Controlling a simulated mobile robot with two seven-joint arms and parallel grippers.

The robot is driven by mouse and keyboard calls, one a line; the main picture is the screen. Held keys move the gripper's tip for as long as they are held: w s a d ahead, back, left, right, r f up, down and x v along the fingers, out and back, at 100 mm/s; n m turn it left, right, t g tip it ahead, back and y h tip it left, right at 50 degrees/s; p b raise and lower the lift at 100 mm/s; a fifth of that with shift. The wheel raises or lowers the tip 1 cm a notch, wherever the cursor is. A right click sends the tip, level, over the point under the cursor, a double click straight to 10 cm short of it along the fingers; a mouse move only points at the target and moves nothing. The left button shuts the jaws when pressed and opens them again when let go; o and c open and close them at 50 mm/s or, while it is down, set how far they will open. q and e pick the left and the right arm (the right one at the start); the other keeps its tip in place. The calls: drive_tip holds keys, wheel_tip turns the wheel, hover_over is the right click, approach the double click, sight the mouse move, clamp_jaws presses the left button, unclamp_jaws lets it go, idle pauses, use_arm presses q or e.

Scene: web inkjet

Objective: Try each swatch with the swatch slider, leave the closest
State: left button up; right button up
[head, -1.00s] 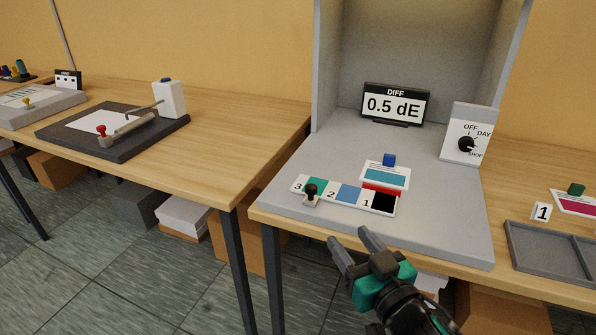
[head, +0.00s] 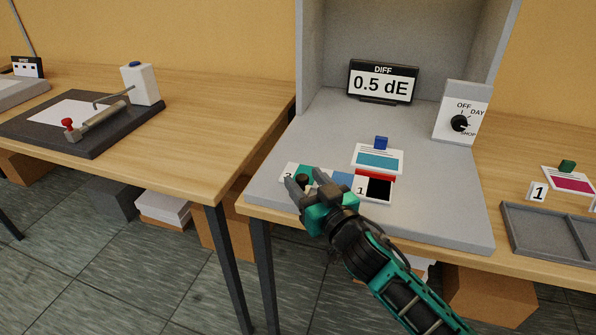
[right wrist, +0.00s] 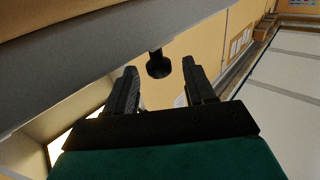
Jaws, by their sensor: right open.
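The swatch slider (head: 343,196) is a white strip at the front of the grey booth floor, with green, blue and black squares. Its 1 label shows; my right gripper covers part of the left end. A black knob (head: 302,179) stands at that end. My right gripper (head: 307,183) is open with its fingers around or just short of the knob; the right wrist view shows the knob (right wrist: 158,65) between the fingertips, not visibly gripped. A card (head: 377,158) with a teal patch and blue block lies behind the strip, a red band between them. The DIFF display (head: 382,83) reads 0.5 dE. My left gripper is out of view.
A dial panel (head: 462,113) marked OFF, DAY and SHOP stands at the booth's right. A grey divided tray (head: 555,241), a 1 tag (head: 537,191) and a magenta card (head: 570,179) are farther right. A dark board (head: 88,131) sits on the left table, across a gap.

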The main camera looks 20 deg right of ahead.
sight(299, 174)
drive_tip(key=shift+w+a, duration=0.2)
drive_tip(key=shift+w, duration=0.8)
drive_tip(key=shift+w+a, duration=0.2)
drive_tip(key=shift+w, duration=0.8)
clamp_jaws()
